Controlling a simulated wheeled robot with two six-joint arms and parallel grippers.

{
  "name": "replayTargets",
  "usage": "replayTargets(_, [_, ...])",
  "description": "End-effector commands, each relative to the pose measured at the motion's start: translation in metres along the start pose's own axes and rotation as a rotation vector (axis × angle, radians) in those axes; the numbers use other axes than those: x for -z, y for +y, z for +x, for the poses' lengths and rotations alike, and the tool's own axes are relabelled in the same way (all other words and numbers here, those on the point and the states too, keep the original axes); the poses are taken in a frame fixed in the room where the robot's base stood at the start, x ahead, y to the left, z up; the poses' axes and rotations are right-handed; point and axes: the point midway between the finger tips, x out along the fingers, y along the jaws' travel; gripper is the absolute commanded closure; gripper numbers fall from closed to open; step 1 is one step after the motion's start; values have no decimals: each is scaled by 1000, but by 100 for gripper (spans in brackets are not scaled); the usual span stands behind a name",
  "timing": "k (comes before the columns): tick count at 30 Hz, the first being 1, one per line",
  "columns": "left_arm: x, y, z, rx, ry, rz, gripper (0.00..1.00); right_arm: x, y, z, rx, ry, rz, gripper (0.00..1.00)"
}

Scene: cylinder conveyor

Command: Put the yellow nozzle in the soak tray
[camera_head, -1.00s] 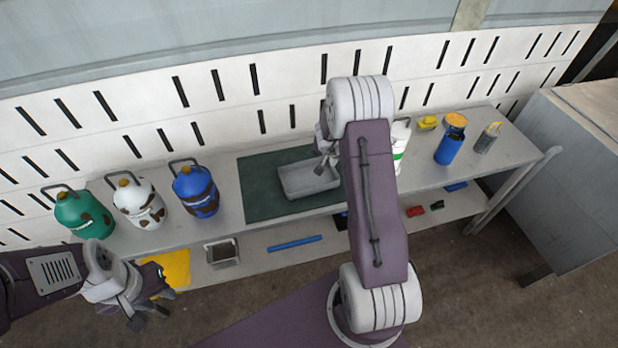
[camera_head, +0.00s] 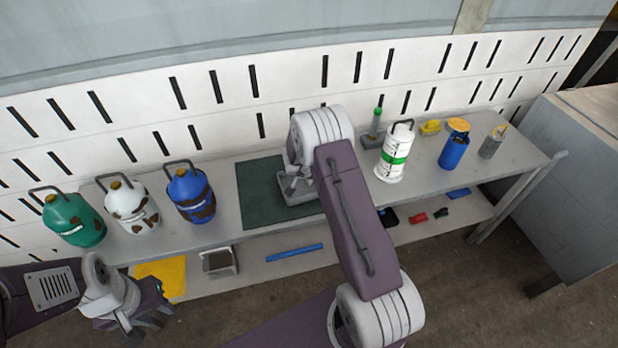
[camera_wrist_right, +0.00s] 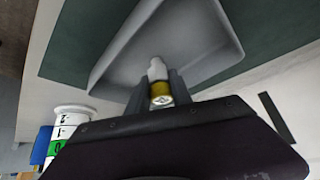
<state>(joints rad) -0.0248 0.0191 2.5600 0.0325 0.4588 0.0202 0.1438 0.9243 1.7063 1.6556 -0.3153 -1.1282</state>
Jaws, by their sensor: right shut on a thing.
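The yellow nozzle (camera_wrist_right: 161,94), with a pale tip, is between the fingers of my right gripper (camera_wrist_right: 158,90), which is shut on it. In the right wrist view the nozzle shows in front of the grey soak tray (camera_wrist_right: 195,35); I cannot tell whether it touches the tray. In the head view the tray (camera_head: 301,199) is mostly hidden by my right arm, which also hides the nozzle. My left gripper (camera_head: 148,322) is open and empty, low at the left in front of the bench.
The tray sits on a dark green mat (camera_head: 258,195) on the bench. Green (camera_head: 75,220), white (camera_head: 132,209) and blue (camera_head: 191,197) canisters stand to the left. A white green-banded container (camera_head: 394,158) and a blue bottle (camera_head: 454,152) stand to the right.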

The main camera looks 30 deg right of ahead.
Motion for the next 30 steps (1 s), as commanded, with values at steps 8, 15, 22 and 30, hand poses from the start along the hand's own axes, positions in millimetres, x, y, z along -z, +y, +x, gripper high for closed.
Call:
replayTargets(8, [0,0,1,0,0,0,64,-2,0,3,0,0,-2,52])
replayTargets(15, [0,0,1,0,0,0,64,-2,0,3,0,0,-1,52])
replayTargets(22, [1,0,-10,0,0,0,64,3,0,-26,1,0,-2,52])
replayTargets(30, [4,1,-37,0,0,0,64,3,0,-97,1,1,-2,52])
